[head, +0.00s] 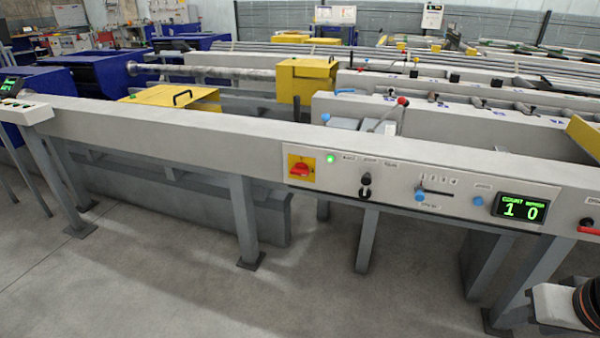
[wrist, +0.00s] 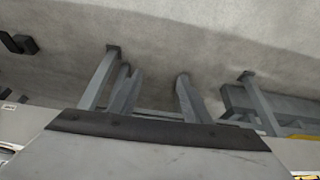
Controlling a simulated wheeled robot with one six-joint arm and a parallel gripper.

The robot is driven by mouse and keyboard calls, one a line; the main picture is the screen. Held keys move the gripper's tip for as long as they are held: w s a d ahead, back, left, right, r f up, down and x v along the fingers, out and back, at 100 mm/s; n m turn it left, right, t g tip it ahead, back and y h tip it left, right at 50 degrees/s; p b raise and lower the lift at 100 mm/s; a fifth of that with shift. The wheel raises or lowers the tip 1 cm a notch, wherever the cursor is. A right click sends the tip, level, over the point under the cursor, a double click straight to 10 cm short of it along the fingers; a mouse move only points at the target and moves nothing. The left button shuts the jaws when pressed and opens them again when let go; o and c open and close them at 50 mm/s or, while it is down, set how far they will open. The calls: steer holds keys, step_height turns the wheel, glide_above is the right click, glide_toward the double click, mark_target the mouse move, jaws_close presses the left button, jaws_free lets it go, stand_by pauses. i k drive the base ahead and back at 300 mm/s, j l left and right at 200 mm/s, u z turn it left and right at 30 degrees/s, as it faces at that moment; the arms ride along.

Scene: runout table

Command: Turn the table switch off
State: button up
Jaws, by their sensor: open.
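The table switch (head: 300,169) is a red rotary knob on a yellow square plate. It is on the front panel of the long grey table (head: 180,135), near the middle of the head view. The knob's handle looks roughly horizontal. A green lamp (head: 331,158) just right of it is lit. In the wrist view, a broad grey part of my gripper with a dark front edge (wrist: 155,130) fills the bottom. My gripper is open and holds nothing visible. Its fingertips do not show in the head view, and the switch is not recognisable in the wrist view.
Right of the switch are black knobs (head: 366,186), a slider (head: 437,193) and a lit green display (head: 522,208). A red-handled control (head: 588,228) is at the far right. Grey table legs (head: 245,220) stand on open concrete floor (head: 170,270).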

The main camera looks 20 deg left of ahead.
mark_target(301, 169)
steer(key=l+u, duration=0.15)
steer(key=u, duration=0.25)
steer(key=l+u, duration=0.15)
steer(key=u, duration=0.3)
steer(key=l+u, duration=0.15)
steer(key=u, duration=0.25)
steer(key=l+u, duration=0.1)
steer(key=u, duration=0.3)
steer(key=k, duration=0.05)
